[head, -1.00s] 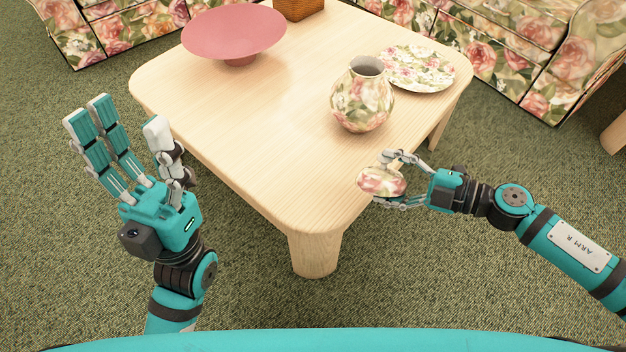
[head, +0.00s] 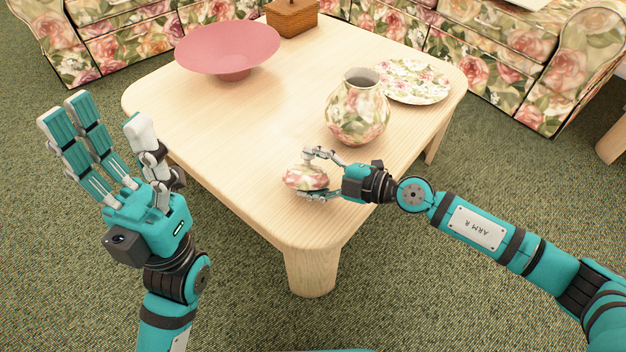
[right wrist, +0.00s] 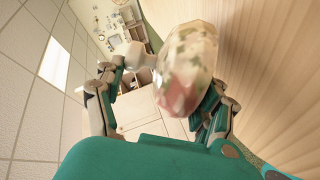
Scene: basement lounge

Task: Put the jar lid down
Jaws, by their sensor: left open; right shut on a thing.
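The floral jar lid (head: 305,178) is held in my right gripper (head: 318,174), over the near corner of the wooden table (head: 215,140). In the right wrist view the lid (right wrist: 188,70) sits between the fingers, with its pale knob toward the left finger. The wood surface fills the right side of that view; I cannot tell whether the lid touches it. The floral jar (head: 357,112) stands upright and open-topped on the table, behind and right of the lid. My left gripper (head: 100,140) is open and empty, left of the table.
A pink bowl (head: 228,45) stands at the table's far left, a wicker box (head: 292,17) at the back. A floral plate (head: 412,82) lies right of the jar. The table's left and middle are clear. Floral sofas stand behind.

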